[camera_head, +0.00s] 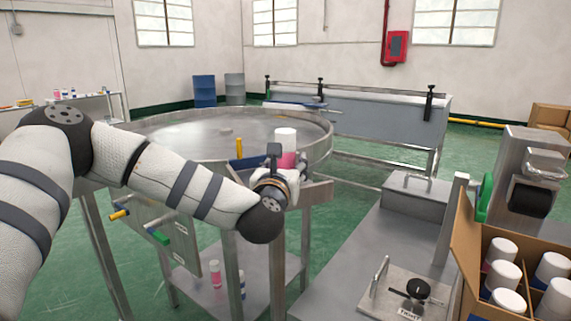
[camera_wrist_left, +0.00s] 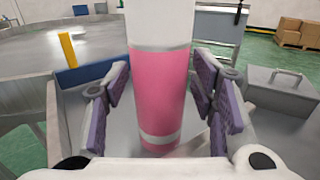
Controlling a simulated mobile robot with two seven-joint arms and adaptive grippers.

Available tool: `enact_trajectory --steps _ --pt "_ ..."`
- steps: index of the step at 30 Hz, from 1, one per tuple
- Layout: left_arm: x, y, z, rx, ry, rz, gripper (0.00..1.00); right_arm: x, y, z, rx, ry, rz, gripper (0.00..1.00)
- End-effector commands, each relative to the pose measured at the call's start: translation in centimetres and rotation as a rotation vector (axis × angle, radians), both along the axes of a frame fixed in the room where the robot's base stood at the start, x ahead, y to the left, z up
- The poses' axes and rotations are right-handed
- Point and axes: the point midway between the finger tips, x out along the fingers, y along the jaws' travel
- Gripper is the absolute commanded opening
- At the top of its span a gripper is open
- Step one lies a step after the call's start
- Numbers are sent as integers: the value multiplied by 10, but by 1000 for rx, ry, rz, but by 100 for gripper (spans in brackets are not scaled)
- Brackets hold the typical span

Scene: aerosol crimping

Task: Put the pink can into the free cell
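The pink can (camera_head: 284,158), with a white upper part, stands upright at the front rim of the round table in the head view. In the left wrist view the pink can (camera_wrist_left: 160,95) is between the two fingers. Whether the can's base touches a surface is unclear. The cardboard box (camera_head: 468,238) at the lower right holds several white-topped cans in divided cells. My right gripper is not in view.
The round metal table (camera_head: 180,132) has a raised rim and a yellow post (camera_head: 239,148). A grey bench carries a lidded metal box (camera_head: 416,192) and a plate with a black knob (camera_head: 417,289). A metal machine (camera_head: 530,160) stands behind the cardboard box.

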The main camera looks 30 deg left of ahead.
Motion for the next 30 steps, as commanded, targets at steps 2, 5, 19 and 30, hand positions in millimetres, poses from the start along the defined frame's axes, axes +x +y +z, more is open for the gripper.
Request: enact_trajectory --steps 2,5,19,30 --pt "0 0 1 0 -1 0 55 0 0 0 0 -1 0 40" --pt "0 0 1 0 -1 0 55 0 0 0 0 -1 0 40" --pt "-68 -28 7 -1 -3 -5 55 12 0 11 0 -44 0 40" --pt "-112 -45 4 0 0 0 55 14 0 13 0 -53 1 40"
